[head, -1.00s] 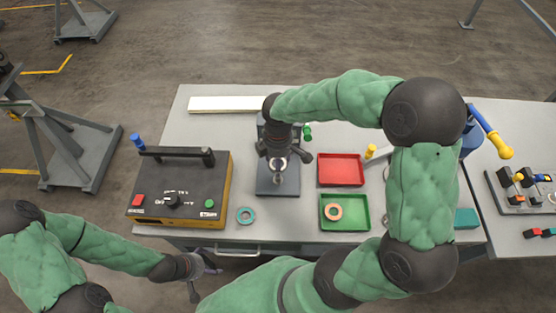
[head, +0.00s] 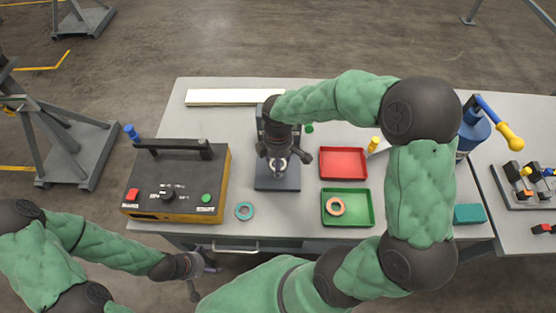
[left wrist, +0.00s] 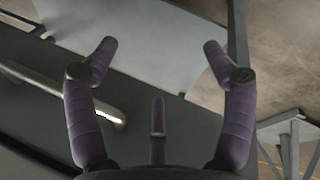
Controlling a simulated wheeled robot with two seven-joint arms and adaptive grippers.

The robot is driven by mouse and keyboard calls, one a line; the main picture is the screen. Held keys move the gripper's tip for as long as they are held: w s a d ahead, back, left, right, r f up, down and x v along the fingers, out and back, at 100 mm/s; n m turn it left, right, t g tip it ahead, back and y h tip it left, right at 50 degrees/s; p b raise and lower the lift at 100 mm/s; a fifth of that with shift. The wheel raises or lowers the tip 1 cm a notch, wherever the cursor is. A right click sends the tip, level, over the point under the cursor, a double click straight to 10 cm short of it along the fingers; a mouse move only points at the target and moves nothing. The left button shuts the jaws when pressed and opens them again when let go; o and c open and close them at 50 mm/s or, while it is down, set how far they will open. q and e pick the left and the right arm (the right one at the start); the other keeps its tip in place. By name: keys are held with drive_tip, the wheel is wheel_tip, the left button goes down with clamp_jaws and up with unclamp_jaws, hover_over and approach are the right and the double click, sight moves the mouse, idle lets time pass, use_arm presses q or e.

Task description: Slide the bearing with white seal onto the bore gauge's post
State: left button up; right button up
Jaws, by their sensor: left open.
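The bore gauge (head: 290,183) has a dark flat base near the middle of the bench; its post is mostly hidden under my right gripper (head: 279,162). A pale ring, seemingly the bearing with white seal (head: 278,167), shows between that gripper's fingers above the base. I cannot tell whether the fingers grip it or whether it is around the post. My left gripper (head: 208,266) is off the bench's front edge, away from the gauge. In the left wrist view its fingers (left wrist: 160,48) are spread and empty.
A teal-edged ring (head: 244,211) lies right of the black and yellow control box (head: 180,207). A green tray (head: 360,222) holds an orange ring (head: 335,207); a red tray (head: 343,163) is behind it. A white bar (head: 235,97) lies at the back. My right arm covers the bench's right part.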

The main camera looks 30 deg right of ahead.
drive_tip(key=shift+f+b, duration=1.45)
drive_tip(key=shift+f, duration=0.9)
idle(0.8)
drive_tip(key=o, duration=1.1)
drive_tip(key=shift+o, duration=0.2)
drive_tip(key=shift+o, duration=1.3)
drive_tip(key=shift+r, duration=0.15)
drive_tip(key=shift+r+p, duration=3.7)
drive_tip(key=shift+r, duration=0.65)
drive_tip(key=shift+r, duration=0.1)
